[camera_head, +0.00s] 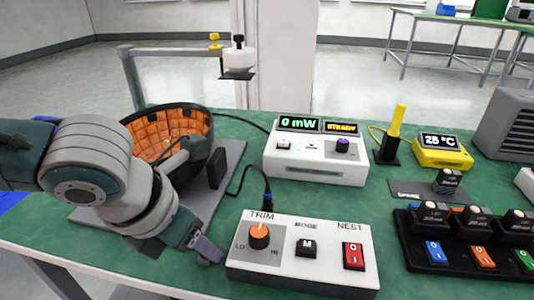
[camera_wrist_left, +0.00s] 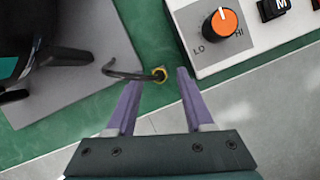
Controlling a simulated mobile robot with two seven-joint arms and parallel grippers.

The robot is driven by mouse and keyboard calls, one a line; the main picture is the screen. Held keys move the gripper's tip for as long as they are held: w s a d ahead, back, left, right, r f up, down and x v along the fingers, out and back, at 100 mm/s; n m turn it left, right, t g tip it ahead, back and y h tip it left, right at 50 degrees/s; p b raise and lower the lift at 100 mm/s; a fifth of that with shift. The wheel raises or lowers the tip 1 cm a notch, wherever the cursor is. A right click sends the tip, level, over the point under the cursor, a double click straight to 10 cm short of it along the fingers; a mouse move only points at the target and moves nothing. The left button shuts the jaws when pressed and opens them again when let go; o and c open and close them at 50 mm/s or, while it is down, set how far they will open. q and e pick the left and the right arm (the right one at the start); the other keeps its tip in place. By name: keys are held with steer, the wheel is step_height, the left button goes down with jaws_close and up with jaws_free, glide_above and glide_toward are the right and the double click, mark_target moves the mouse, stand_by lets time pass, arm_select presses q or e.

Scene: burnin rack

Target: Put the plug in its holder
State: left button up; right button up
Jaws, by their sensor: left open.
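My left gripper (camera_head: 207,250) is low over the front edge of the table, just left of the TRIM/NEST box. In the left wrist view its two purple fingers (camera_wrist_left: 157,98) are open with a gap between them. In the head view my left arm and gripper hide this plug. I cannot pick out its holder with certainty. My right gripper is in neither view.
The TRIM/NEST box (camera_head: 310,278) stands close right of my left gripper. An orange-lined bowl (camera_head: 190,113) on a grey plate (camera_head: 90,216) is behind my arm. A white meter (camera_head: 315,166), yellow probe (camera_head: 397,120) and black switch rack (camera_head: 415,255) stand farther right.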

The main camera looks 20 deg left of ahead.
arm_select(q)
steer(key=p+v, duration=0.3)
steer(key=v, duration=0.7)
stand_by(0.4)
